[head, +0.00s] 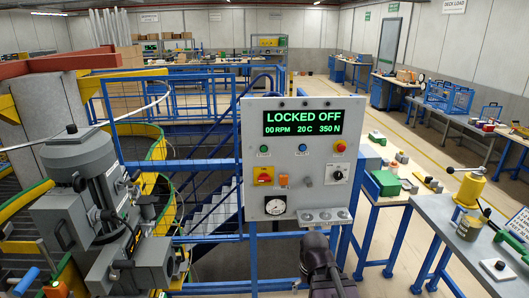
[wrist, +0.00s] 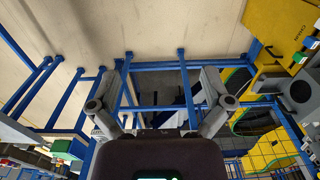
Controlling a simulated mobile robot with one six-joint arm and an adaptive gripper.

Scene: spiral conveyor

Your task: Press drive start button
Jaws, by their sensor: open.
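A grey control panel (head: 255,190) stands upright in the middle of the head view. Its display (head: 303,122) reads LOCKED OFF, 00 RPM, 20 C, 350 N. My dark arm shows below the panel in the head view. In the wrist view my gripper (wrist: 166,90) is open with nothing between its fingers.
A black rotary knob (head: 337,173), a dial gauge (head: 276,205) and a small grey shelf (head: 324,217) are on the panel. Grey machinery (head: 80,200) stands left. Blue railings and stairs (head: 210,215) lie behind. A grey bench (head: 460,235) with a yellow device (head: 469,188) stands right.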

